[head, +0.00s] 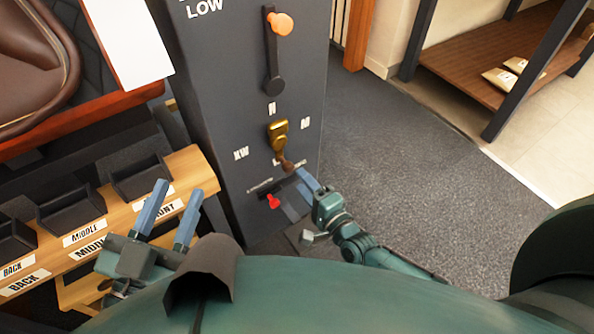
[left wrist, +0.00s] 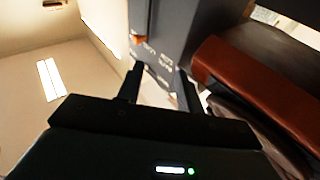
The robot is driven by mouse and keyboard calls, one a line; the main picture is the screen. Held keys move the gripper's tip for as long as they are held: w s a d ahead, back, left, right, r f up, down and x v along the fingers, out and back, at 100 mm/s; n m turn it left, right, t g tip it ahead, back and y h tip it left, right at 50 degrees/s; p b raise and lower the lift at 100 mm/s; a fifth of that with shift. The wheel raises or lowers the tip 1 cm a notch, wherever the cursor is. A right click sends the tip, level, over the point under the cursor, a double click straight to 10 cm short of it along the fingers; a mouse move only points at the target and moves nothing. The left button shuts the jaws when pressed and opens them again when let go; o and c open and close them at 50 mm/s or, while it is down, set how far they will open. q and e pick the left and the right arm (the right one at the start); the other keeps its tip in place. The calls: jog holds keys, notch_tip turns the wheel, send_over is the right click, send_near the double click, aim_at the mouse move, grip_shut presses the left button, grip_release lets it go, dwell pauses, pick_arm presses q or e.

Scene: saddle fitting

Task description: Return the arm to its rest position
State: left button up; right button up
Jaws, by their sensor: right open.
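My left gripper (head: 177,192) is open and empty above the wooden label shelf, with its two blue-grey fingers apart. Its fingers also show apart in the left wrist view (left wrist: 160,85), with nothing between them. My right gripper (head: 296,188) is open at the front of the dark grey cabinet (head: 222,100), close below the brass lever (head: 278,132) with a brown tip. Whether a finger touches the lever tip I cannot tell. One right finger is seen clearly; the other is hard to make out.
A black lever with an orange knob (head: 281,24) and a small red lever (head: 272,201) are on the cabinet. A brown saddle (head: 35,60) lies at upper left. The wooden shelf (head: 190,165) holds black blocks. Grey carpet (head: 400,170) is clear at right.

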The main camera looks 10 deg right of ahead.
jog(key=shift+s+d, duration=0.1)
jog(key=shift+s, duration=0.2)
